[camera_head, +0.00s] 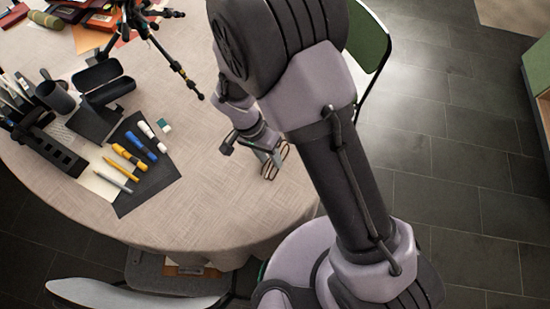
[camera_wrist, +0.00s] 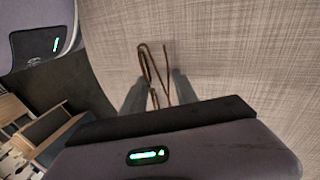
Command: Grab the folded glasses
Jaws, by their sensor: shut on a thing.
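The folded glasses (camera_wrist: 151,62) show in the wrist view as thin brown frame arms that run up from between my gripper's fingers. In the head view the glasses (camera_head: 270,171) are a small brown-rimmed shape near the right edge of the table (camera_head: 215,205). My gripper (camera_head: 268,156) is at the glasses, shut on them, low over the tabletop. In the wrist view the two grey fingers of my gripper (camera_wrist: 156,95) stand either side of the glasses. The wrist body hides the nearer part of the glasses. I cannot tell whether they touch the table.
A dark mat (camera_head: 140,180) with several markers lies left of my gripper. A black tripod (camera_head: 150,35) stands behind, and an open dark case (camera_head: 103,82) lies at left. A green chair (camera_head: 368,40) is beyond the table's right edge. The tabletop in front of my gripper is clear.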

